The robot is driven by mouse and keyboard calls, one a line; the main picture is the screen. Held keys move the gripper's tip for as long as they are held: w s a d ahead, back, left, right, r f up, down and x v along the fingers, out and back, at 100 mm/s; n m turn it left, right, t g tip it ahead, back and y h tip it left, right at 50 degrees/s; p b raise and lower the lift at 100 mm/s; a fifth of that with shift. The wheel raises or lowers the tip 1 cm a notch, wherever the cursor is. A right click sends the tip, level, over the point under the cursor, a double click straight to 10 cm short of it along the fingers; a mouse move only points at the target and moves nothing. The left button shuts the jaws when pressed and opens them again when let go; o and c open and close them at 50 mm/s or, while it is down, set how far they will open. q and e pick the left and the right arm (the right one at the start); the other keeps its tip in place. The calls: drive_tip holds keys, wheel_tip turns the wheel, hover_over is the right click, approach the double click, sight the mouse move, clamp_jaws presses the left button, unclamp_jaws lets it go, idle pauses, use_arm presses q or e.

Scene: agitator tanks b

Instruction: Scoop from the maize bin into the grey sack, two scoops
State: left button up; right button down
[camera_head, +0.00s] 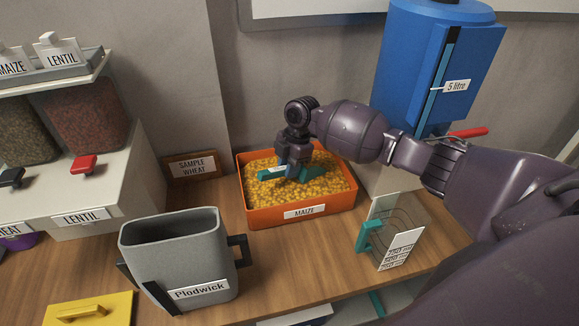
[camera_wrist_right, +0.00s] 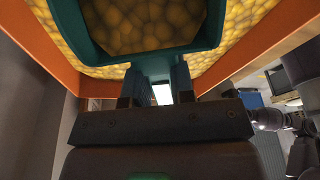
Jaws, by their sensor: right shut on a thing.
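The orange maize bin (camera_head: 317,210) stands on the wooden counter, filled with yellow maize and labelled MAIZE. My right gripper (camera_head: 293,160) is over the bin, shut on the handle of a teal scoop (camera_head: 305,175). The scoop sits at the maize surface inside the bin. In the right wrist view the scoop (camera_wrist_right: 205,60) shows maize in its bowl, with the bin's orange rim (camera_wrist_right: 50,50) around it. The grey sack (camera_head: 205,262), labelled Plodwick, stands open and upright at the front left of the bin, with dark handles. My left gripper is not in view.
A clear measuring jug (camera_head: 395,232) with a teal handle stands right of the bin. A blue tank (camera_head: 430,70) marked 5 litre is behind it. A SAMPLE WHEAT box (camera_head: 192,168), lentil dispenser (camera_head: 85,215) and yellow lid-like piece (camera_head: 88,310) are at left. Bare counter lies between sack and bin.

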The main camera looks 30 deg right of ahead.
sight(276, 167)
drive_tip(key=shift+a+r+h+p, duration=0.35)
drive_tip(key=shift+r+h+p, duration=0.05)
drive_tip(key=shift+r+p, duration=0.45)
drive_tip(key=a+r+h+p, duration=0.1)
drive_tip(key=r+p, duration=0.1)
drive_tip(key=p, duration=0.1)
drive_tip(key=shift+s+a, duration=0.1)
drive_tip(key=shift+a, duration=0.1)
drive_tip(key=shift+a+r+h+p, duration=0.4)
drive_tip(key=shift+a+r+p, duration=0.15)
drive_tip(key=shift+p, duration=0.4)
drive_tip(key=shift+s+a+r+p, duration=0.1)
drive_tip(key=shift+a+r+p, duration=0.15)
drive_tip(key=shift+p, duration=0.15)
drive_tip(key=shift+s+a+r+h+p, duration=0.1)
drive_tip(key=shift+a+r+h+p, duration=0.4)
drive_tip(key=shift+a+r, duration=0.45)
drive_tip(key=shift+a+r+t, duration=0.3)
drive_tip(key=shift+a+r, duration=0.05)
drive_tip(key=shift+a, duration=0.1)
drive_tip(key=shift+s+a+r, duration=0.15)
drive_tip(key=shift+a+r, duration=0.2)
